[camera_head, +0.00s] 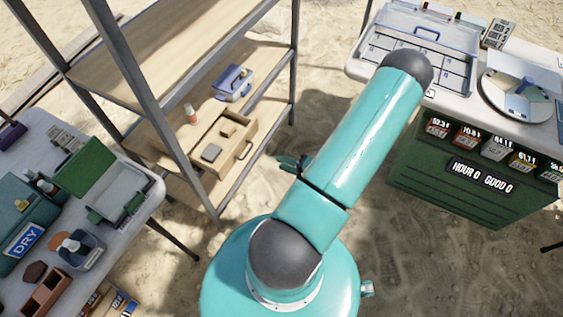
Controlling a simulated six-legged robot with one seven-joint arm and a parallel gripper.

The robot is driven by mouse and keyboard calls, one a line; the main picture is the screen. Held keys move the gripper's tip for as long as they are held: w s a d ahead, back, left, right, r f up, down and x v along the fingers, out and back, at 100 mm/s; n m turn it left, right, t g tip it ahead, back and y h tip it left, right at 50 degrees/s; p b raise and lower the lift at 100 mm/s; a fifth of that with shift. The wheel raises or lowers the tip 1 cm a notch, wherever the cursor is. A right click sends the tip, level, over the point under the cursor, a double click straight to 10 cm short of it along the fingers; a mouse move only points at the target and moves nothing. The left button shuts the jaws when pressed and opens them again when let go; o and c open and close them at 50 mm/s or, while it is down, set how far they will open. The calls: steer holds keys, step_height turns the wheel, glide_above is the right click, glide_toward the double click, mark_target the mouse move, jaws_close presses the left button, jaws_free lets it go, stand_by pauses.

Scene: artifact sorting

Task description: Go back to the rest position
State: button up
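My teal arm rises from my round base at the bottom centre and reaches up and right, ending in view at a dark rounded joint in front of the right table (358,72). The arm beyond that joint is hidden or out of view. I cannot make out my gripper or its fingers, nor whether it holds anything. A small teal and dark part shows left of the arm, but I cannot tell what it is.
A metal-framed shelf (165,70) stands at upper left with a wooden box (222,140) and blue case (232,82). The left table (150,193) holds an open green case (88,165). The right table carries a compartment tray (400,32) and round plate (500,98). Sand lies between.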

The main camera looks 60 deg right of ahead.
stand_by(0.4)
steer(key=w+a+r+n+g+y, duration=0.4)
steer(key=w+a+r+n+g, duration=0.25)
steer(key=r+n, duration=0.55)
steer(key=w+a+r+n+g+y, duration=0.45)
steer(key=w+a+r+n, duration=0.3)
steer(key=n, duration=0.75)
steer(key=s+a+r+n+h, duration=0.2)
steer(key=a+r+n+h, duration=0.2)
steer(key=a+r+n, duration=0.4)
steer(key=s+a+r+n+t+h, duration=0.1)
steer(key=s+a+r+n+h, duration=0.1)
steer(key=a+r+n+h, duration=0.3)
steer(key=a+r+n, duration=0.4)
steer(key=r+n, duration=0.4)
steer(key=n, duration=0.5)
steer(key=shift+a+r+n, duration=0.3)
steer(key=shift+r, duration=0.1)
steer(key=shift+w, duration=0.1)
